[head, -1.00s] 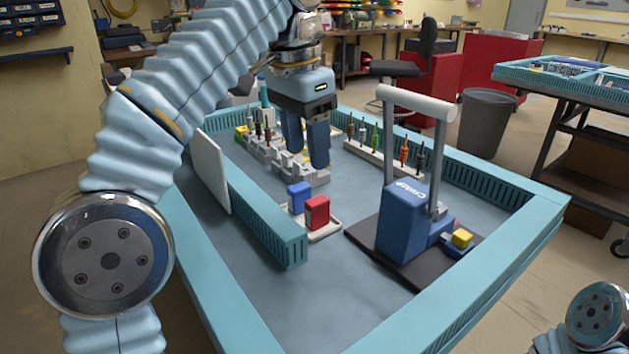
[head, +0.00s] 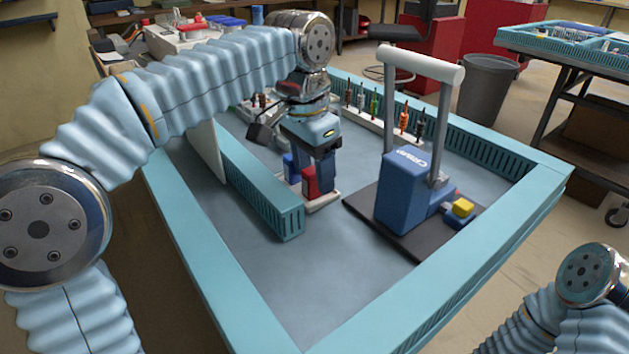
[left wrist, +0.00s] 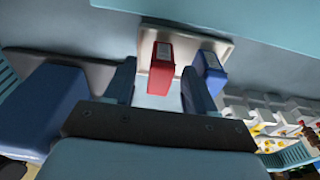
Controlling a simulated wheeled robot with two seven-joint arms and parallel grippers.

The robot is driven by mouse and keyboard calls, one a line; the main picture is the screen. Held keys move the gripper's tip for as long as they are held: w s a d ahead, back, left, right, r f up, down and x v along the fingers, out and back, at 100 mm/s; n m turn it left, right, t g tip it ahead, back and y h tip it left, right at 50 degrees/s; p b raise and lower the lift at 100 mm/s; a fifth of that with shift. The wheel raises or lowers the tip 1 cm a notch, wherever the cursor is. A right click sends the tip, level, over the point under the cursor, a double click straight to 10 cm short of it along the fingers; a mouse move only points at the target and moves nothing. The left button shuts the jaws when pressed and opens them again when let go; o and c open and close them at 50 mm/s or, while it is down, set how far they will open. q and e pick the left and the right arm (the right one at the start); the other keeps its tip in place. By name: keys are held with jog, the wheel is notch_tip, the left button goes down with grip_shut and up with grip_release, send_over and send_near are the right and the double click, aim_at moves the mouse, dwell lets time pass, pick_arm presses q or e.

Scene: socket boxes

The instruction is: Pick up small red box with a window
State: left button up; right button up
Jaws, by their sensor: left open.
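The small red box (head: 309,184) stands next to a small blue box (head: 289,167) on a low white tray (head: 325,200) inside the blue-walled workbench. In the left wrist view the red box (left wrist: 160,66) shows a pale patch on its top, and the blue box (left wrist: 213,76) is to its right. My left gripper (head: 316,172) is open and points down at the tray. In the left wrist view the red box lies between the spread fingers (left wrist: 159,88), with no visible grip on it. The blue box is beside the right-hand finger. My right gripper is out of the picture.
A blue machine (head: 405,188) with a tall handle stands on a black plate to the right. A low blue divider (head: 250,195) is left of the tray. A rack of screwdrivers (head: 385,127) stands behind. The bench floor in front is clear.

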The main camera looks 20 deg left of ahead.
pick_arm(q)
jog(key=shift+f, duration=0.8)
grip_shut()
jog(key=shift+r, duration=0.1)
